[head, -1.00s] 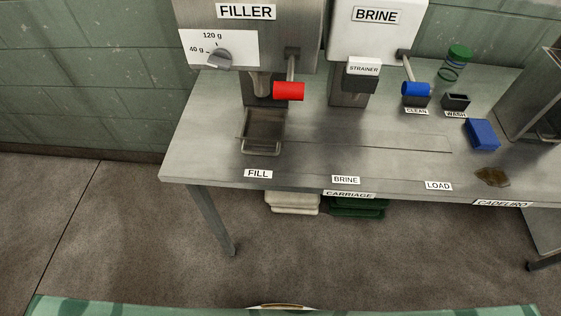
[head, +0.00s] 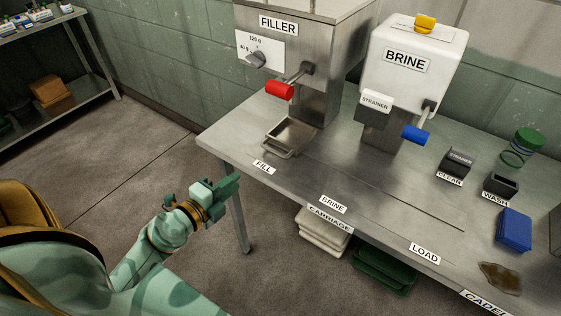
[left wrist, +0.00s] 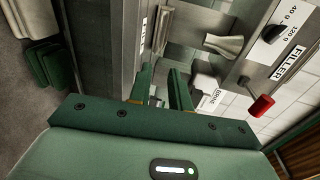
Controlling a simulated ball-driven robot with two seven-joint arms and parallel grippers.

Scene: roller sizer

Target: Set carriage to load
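The carriage is a small open metal tray (head: 274,146) with a wire-like front handle. It sits on the steel bench at the FILL label (head: 264,167), under the filler. A straight track runs right from it past the BRINE label (head: 333,204) toward the LOAD label (head: 425,253). My left gripper (head: 228,187) is in front of the bench's left end, apart from the carriage and empty. Its two fingers (left wrist: 162,88) stand apart in the left wrist view. My right gripper is not in view.
The filler (head: 318,80) with its red-handled lever (head: 280,90) stands behind the carriage. The brine unit (head: 415,60) with a blue lever (head: 415,135) overhangs the track's far side. White trays (head: 322,232) and green trays (head: 382,270) are under the bench.

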